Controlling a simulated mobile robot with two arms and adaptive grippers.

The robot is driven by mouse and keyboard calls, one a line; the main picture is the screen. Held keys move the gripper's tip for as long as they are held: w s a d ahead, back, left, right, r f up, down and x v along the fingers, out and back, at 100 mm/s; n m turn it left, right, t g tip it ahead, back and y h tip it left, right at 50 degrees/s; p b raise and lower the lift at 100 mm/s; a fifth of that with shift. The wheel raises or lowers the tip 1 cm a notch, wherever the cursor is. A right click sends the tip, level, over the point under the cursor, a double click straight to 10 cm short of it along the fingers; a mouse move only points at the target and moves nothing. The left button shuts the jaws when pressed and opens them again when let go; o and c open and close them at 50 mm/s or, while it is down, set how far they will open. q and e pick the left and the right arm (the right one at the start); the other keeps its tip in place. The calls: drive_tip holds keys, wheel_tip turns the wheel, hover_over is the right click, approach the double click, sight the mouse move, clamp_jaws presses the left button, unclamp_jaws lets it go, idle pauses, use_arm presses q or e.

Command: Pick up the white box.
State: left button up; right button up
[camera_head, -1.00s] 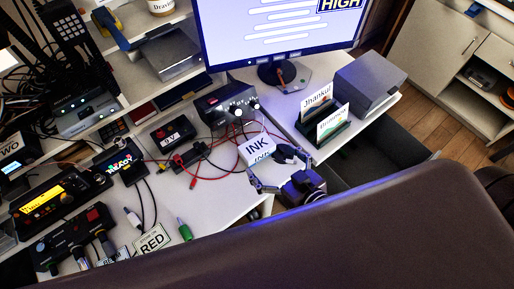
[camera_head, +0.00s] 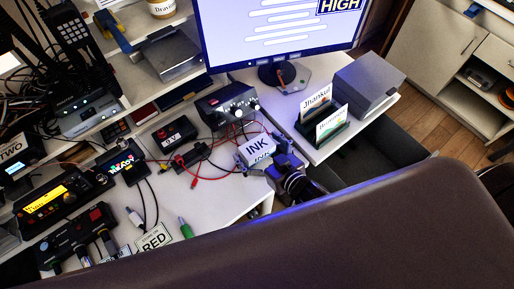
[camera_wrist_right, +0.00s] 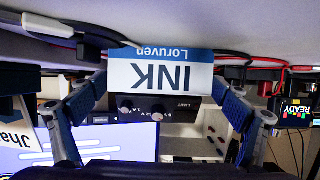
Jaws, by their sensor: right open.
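The white box (camera_head: 257,145), marked INK with a blue band, sits on the white desk near its front edge. It also shows upside down in the right wrist view (camera_wrist_right: 160,72), marked INK and Loruven. My right gripper (camera_head: 260,155) is open at the box, one finger on each side. In the right wrist view its blue-grey fingers (camera_wrist_right: 160,88) flank the box closely; I cannot tell whether they touch it. My left gripper is not in view.
A grey device with knobs (camera_head: 226,104) and red and black cables lie just behind the box. A card holder (camera_head: 322,132) and a grey box (camera_head: 369,84) stand to the right. A monitor (camera_head: 280,30) is behind. A dark brown surface (camera_head: 400,225) fills the foreground.

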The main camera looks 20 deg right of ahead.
drive_tip(key=c, duration=1.3)
